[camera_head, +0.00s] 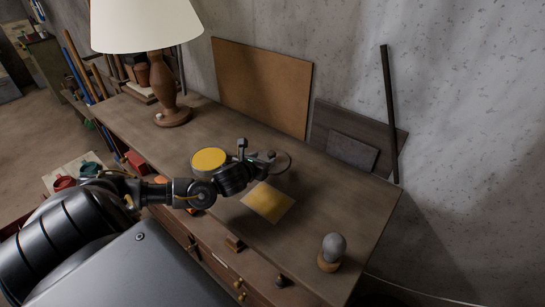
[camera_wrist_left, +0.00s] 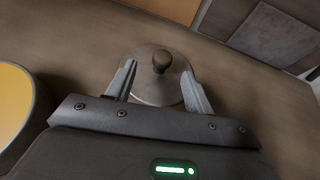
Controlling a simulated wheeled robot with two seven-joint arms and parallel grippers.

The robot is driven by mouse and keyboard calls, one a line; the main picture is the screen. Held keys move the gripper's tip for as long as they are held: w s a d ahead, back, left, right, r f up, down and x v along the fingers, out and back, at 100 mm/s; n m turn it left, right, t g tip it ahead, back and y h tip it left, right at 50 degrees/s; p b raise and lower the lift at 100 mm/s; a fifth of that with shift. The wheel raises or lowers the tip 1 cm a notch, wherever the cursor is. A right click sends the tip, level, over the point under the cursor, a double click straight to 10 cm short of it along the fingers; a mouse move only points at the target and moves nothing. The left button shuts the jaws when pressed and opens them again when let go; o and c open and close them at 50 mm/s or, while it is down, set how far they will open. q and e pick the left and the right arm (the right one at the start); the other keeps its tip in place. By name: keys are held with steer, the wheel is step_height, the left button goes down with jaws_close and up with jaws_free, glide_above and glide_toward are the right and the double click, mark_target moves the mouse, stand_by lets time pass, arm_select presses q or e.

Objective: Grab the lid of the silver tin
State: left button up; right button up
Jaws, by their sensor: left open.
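The silver tin's lid (camera_wrist_left: 155,90) is a round grey disc with a dark knob (camera_wrist_left: 162,62) on top. In the left wrist view it lies between the two fingers of my left gripper (camera_wrist_left: 158,74). The fingers are spread apart on either side of the knob, with clear gaps to it. In the head view my left gripper (camera_head: 268,158) is low over the bench and covers much of the lid (camera_head: 284,163). The tin's body below the lid is hidden. My right gripper is out of view.
A round container with a yellow top (camera_head: 209,159) stands just left of my left gripper. A yellow square sheet (camera_head: 268,203) lies in front on the wooden bench (camera_head: 330,195). A lamp (camera_head: 163,90) stands at the back left, and a grey ball on a wooden base (camera_head: 333,249) at the right.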

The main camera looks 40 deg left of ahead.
mark_target(270, 155)
arm_select(q)
steer(key=shift+x, duration=1.05)
steer(key=shift+s, duration=0.1)
steer(key=shift+r+p, duration=0.1)
steer(key=shift+p, duration=0.35)
steer(key=p+x, duration=0.1)
steer(key=x, duration=0.2)
steer(key=p+x, duration=0.1)
steer(key=shift+w+d+p, duration=0.2)
steer(key=shift+w+p, duration=0.05)
steer(key=shift+p, duration=0.05)
steer(key=shift+w+a+f, duration=0.1)
steer(key=shift+w+f, duration=0.15)
steer(key=shift+f, duration=0.15)
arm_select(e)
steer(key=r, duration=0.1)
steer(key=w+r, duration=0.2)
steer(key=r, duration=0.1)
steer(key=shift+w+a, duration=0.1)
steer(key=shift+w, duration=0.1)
arm_select(q)
steer(key=shift+c, duration=0.5)
steer(key=c, duration=1)
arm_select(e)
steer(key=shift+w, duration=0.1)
